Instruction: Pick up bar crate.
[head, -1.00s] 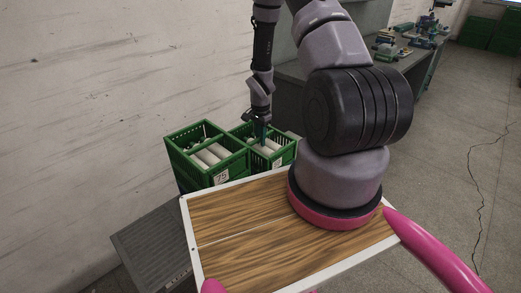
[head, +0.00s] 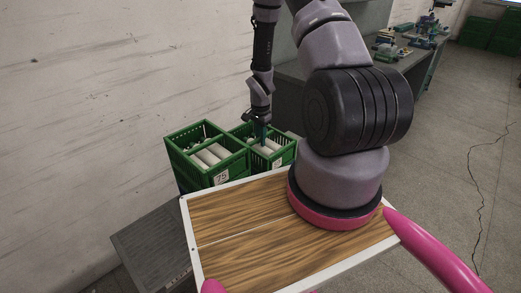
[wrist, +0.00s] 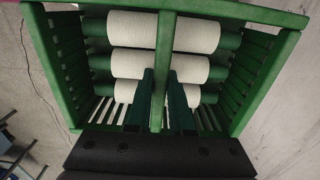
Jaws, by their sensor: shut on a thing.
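The bar crate is a green slatted crate (head: 287,152) holding white yarn cones, at the right of two crates in the head view. In the wrist view the green crate (wrist: 45,62) fills the picture, with a green bar (wrist: 165,45) running across its open top above several white cones. My gripper (wrist: 161,75) has one finger on each side of this bar and is shut on it. In the head view my gripper (head: 263,134) reaches down into the crate top. The crate's lower part is hidden behind my wooden-topped base.
A second green crate (head: 205,168) with white cones and a label reading 75 stands close on the left. A pale wall (head: 90,110) rises behind. A grey workbench (head: 290,72) stands beyond my arm.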

